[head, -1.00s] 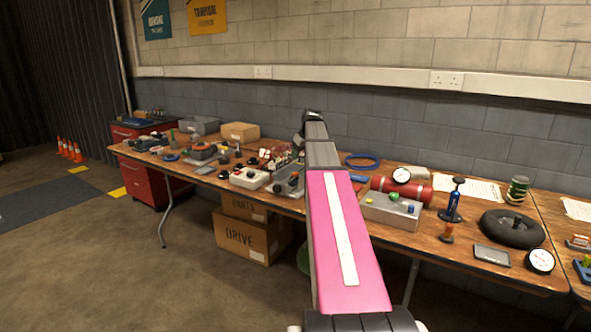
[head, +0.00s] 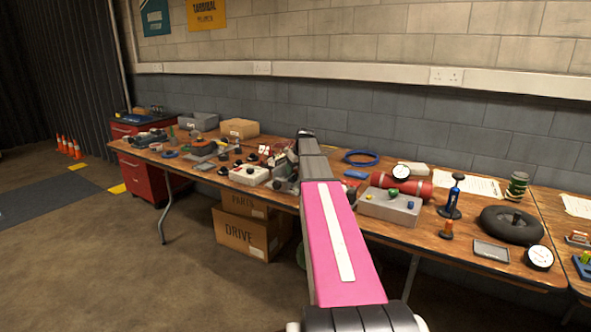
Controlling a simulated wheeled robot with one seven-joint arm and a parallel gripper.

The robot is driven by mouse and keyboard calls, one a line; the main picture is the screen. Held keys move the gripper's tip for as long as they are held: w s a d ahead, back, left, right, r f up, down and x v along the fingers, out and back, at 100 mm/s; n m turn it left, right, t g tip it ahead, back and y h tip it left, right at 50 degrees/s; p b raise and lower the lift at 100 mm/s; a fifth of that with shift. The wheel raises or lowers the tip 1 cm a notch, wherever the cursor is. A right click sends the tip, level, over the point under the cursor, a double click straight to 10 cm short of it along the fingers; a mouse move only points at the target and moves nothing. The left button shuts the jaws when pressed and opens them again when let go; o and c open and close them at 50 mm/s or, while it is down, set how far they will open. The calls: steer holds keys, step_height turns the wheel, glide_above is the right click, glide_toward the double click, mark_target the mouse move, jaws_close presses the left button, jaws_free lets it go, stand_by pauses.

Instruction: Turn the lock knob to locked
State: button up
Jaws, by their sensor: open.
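I cannot tell which knob is the lock knob. A pale box (head: 249,177) with dark knobs and a red part sits on the workbench left of my arm. A dark grey device (head: 283,183) is partly covered by my arm. My arm reaches forward over the bench, and its far end is at the bench's back. My gripper cannot be made out; it is hidden behind the arm.
The wooden workbench (head: 468,238) is crowded. A red cylinder (head: 418,188), a gauge (head: 539,257), a black wheel (head: 511,225) and a blue ring (head: 361,158) lie right of my arm. Cardboard boxes (head: 245,234) stand under the bench.

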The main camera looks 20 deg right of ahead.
steer(key=c, duration=0.9)
steer(key=shift+m, duration=0.3)
steer(key=m, duration=0.1)
steer(key=m+h, duration=0.1)
steer(key=m, duration=0.1)
steer(key=shift+a+m+h, duration=0.2)
steer(key=shift+m+h, duration=0.1)
steer(key=m+h, duration=0.1)
steer(key=m, duration=0.3)
steer(key=shift+a+m+h, duration=0.1)
steer(key=shift+m+h, duration=0.2)
steer(key=shift+h, duration=0.1)
steer(key=m+g, duration=0.1)
steer(key=m, duration=0.1)
steer(key=m+g+h, duration=0.1)
steer(key=m, duration=0.2)
steer(key=shift+w+a, duration=0.1)
steer(key=shift+w, duration=0.1)
steer(key=shift+m+g+h, duration=0.6)
steer(key=shift+m, duration=1.4)
